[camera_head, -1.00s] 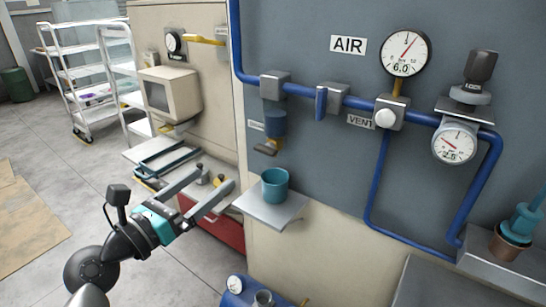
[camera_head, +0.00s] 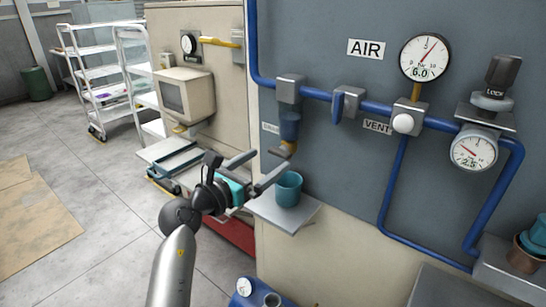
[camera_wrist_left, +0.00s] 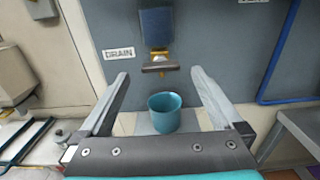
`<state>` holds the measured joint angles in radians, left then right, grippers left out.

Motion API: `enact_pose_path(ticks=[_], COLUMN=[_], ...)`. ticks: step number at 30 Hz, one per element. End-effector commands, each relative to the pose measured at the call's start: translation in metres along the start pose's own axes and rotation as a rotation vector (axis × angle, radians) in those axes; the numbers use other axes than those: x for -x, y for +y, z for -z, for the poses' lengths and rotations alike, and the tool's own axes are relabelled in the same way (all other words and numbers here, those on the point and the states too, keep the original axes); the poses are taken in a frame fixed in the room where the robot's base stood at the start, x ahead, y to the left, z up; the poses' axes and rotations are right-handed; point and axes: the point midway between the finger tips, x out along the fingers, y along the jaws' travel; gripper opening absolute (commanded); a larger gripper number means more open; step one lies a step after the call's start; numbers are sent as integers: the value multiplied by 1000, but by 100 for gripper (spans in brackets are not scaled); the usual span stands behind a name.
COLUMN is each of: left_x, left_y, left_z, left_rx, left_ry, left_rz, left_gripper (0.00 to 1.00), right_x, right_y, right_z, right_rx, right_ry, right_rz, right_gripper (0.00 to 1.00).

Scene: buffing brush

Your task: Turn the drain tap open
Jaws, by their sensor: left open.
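A teal cup (camera_head: 288,189) stands on a small grey shelf (camera_head: 268,210) below the tap. My left gripper (camera_head: 264,168) is open and empty, with its fingers pointing at the panel just left of the tap and cup. In the left wrist view the tap and the cup (camera_wrist_left: 165,112) appear between and beyond the fingers, apart from them. My right gripper is not in view.
A blue pipe (camera_head: 318,94) runs along the panel to a blue-handled valve (camera_head: 340,104), a vent valve (camera_head: 404,123) and gauges (camera_head: 427,58). A beige monitor box (camera_head: 187,94) is behind left. Open floor lies at the left.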

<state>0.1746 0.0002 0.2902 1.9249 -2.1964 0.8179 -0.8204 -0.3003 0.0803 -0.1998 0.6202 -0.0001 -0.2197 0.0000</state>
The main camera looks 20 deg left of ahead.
Motion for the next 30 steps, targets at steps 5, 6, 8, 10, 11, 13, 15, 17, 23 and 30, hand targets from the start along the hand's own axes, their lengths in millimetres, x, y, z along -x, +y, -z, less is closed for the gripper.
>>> enact_pose_path(ticks=[5, 6, 8, 10, 11, 13, 15, 17, 23, 30], left_x=[-23, -26, -30, -33, -34, -35, -35, -35, -35, -34], left_y=[0, 0, 0, 0, 0, 0, 0, 0, 0, 0], left_z=[0, 0, 0, 0, 0, 0, 0, 0, 0, 0], left_rx=[2, 2, 1, 1, 1, 1, 1, 1, 1, 1], left_ry=[-1, -1, -1, -1, -1, -1, 0, 0, 0, 0], left_rz=[0, 0, 0, 1, 1, 1, 1, 1, 1, 0], left_gripper=[100, 100, 100, 100, 100, 100, 100, 100, 88, 61], right_x=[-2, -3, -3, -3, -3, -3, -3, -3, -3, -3], right_y=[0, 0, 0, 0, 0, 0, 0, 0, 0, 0], right_z=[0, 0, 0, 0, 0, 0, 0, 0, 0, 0], right_rx=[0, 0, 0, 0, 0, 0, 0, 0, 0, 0], right_ry=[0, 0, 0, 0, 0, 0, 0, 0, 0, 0], right_rz=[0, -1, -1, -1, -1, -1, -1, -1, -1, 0], right_gripper=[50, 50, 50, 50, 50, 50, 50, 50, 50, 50])
